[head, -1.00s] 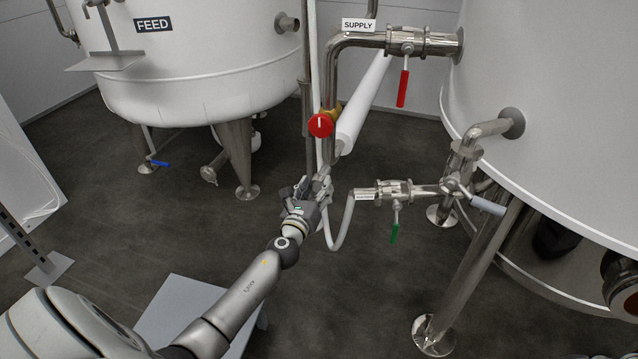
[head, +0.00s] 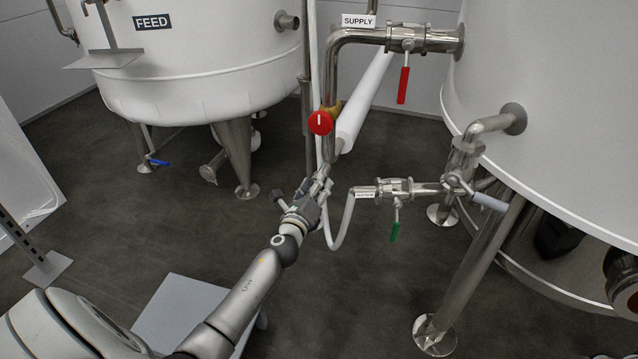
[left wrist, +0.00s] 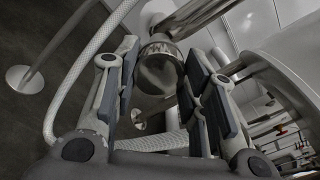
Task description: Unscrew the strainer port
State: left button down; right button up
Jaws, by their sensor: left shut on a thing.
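The strainer port (left wrist: 158,72) is a round, shiny metal cap at the end of a metal pipe in the left wrist view. My left gripper (left wrist: 163,65) has its dark pads on both sides of the cap and is shut on it. In the head view my left gripper (head: 320,186) is at the lower end of the pipework below the red round knob (head: 320,122). There its fingers largely hide the port. My right gripper is not in view.
A white hose (head: 346,232) loops close to the right of my gripper, towards a valve with a green handle (head: 395,231). The red-handled supply valve (head: 403,86) is above. The FEED tank (head: 200,75) stands behind left, another tank (head: 560,130) at right.

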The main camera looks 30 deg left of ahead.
pick_arm(q)
jog(key=n, duration=0.5)
jog(key=shift+a, duration=0.1)
jog(key=shift+n, duration=0.3)
jog(key=n, duration=0.4)
jog(key=shift+n, duration=0.4)
